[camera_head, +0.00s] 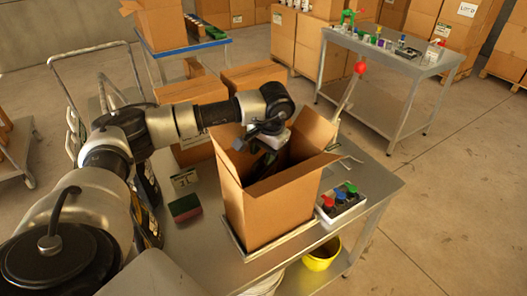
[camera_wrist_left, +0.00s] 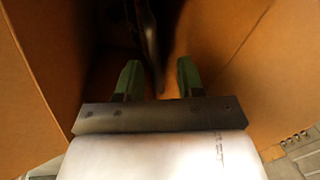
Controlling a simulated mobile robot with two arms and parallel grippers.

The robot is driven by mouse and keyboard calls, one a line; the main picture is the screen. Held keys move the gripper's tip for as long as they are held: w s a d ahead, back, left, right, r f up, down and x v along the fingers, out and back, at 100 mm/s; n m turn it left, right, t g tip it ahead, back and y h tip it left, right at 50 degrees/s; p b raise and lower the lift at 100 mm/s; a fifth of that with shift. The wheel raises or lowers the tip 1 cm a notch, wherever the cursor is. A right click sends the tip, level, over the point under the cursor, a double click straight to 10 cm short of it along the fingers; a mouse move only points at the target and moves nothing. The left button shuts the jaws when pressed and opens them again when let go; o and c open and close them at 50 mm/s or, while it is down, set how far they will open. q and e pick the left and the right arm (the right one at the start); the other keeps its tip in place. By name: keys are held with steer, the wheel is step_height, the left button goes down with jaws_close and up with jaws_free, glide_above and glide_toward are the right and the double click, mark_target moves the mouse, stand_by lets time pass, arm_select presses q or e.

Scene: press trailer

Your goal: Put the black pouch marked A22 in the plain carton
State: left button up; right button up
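The open carton (camera_head: 262,212) stands on the near metal table with its flaps up, and I see no marking on its front faces. My left gripper (camera_wrist_left: 158,78) reaches down into it from above. Its two green fingertips are apart, with a gap between them. A dark, thin item (camera_wrist_left: 148,35), perhaps the black pouch, is inside the carton just beyond the fingertips. No A22 mark can be read on it, and I see no finger touching it. In the head view the fingertips are hard to make out among dark shapes in the carton. My right gripper is not in view.
A white tray with red, blue and green-topped items (camera_head: 341,203) sits right of the carton. More cartons (camera_head: 254,75) stand behind. A yellow bucket (camera_head: 322,255) is below the table edge.

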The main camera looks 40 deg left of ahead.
arm_select(q)
steer(key=shift+r+p, duration=0.4)
steer(key=shift+r, duration=0.15)
step_height(320, 180, up, 12)
steer(key=d+b, duration=0.2)
steer(key=b, duration=0.2)
steer(key=shift+d, duration=0.2)
steer(key=shift+f, duration=0.2)
